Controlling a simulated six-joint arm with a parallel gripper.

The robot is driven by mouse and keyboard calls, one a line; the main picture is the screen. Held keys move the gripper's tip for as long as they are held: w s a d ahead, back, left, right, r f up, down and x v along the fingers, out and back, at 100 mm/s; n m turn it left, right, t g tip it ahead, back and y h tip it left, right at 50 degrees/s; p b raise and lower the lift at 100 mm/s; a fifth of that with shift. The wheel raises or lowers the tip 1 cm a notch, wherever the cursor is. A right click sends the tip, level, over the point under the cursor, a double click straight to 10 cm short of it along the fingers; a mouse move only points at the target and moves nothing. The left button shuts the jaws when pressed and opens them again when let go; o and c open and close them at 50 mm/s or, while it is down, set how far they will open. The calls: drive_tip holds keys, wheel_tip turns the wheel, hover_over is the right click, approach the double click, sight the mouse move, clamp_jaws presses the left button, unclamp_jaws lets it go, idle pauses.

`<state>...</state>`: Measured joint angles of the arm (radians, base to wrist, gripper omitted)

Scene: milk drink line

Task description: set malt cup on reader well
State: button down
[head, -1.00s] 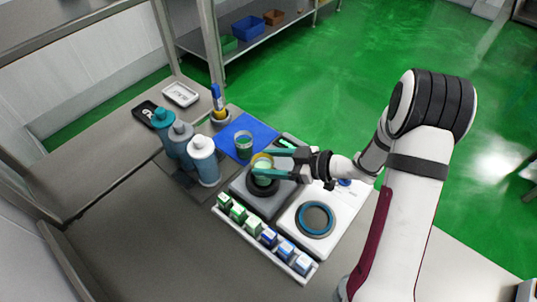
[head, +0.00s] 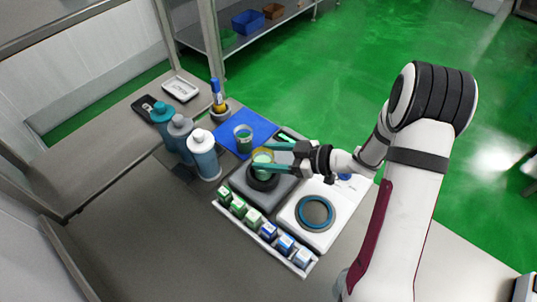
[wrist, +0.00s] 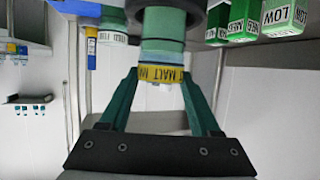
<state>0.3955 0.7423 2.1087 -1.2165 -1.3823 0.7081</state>
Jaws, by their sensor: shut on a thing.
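The malt cup (head: 262,157) is pale green and upright. In the wrist view its yellow label (wrist: 161,74) reads MALT. My gripper (head: 260,155) is shut on the cup, with one teal finger on each side. The cup stands in or just above a dark round ring (head: 263,182) on a grey block (head: 243,182). I cannot tell whether its base touches. The ring looks like the reader well, and the fingers and cup hide part of it. The wrist view shows the gripper (wrist: 160,80) around the label.
Another cup (head: 243,137) stands on a blue mat (head: 262,128) close behind. A white device with a blue ring (head: 316,213) lies to the right. A rack (head: 226,213) of small labelled boxes runs in front. Several bottles (head: 202,160) stand to the left.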

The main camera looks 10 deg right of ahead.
drive_tip(key=shift+f, duration=0.65)
drive_tip(key=shift+c, duration=1.9)
unclamp_jaws()
drive_tip(key=shift+d, duration=0.1)
drive_tip(key=v, duration=1.1)
